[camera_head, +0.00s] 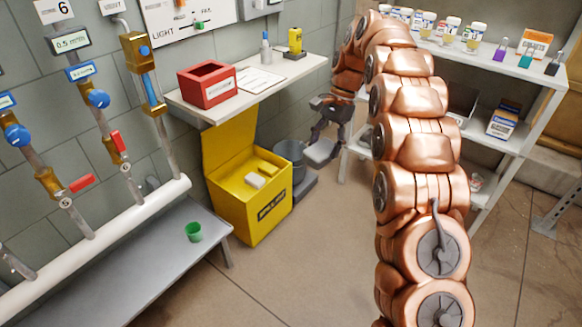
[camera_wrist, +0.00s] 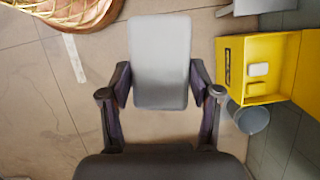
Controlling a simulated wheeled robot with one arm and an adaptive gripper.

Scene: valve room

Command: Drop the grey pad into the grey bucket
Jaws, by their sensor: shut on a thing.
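My gripper (camera_head: 326,126) is shut on the grey pad (camera_head: 320,151), a flat light-grey slab with rounded corners. In the wrist view the pad (camera_wrist: 160,62) sits between the two fingers of my gripper (camera_wrist: 160,88), clear of the floor. The grey bucket (camera_head: 287,152) stands on the floor beside the yellow bin, just left of the pad in the head view. In the wrist view the bucket (camera_wrist: 252,118) is to the right of my gripper, and the pad is not over it.
The open yellow bin (camera_head: 250,212) holds a white block and a yellow block. A wall shelf (camera_head: 245,88) with a red box (camera_head: 207,85) is above it. A white rack (camera_head: 500,90) with bottles stands at right. A low bench (camera_head: 150,265) carries a green cup (camera_head: 193,232).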

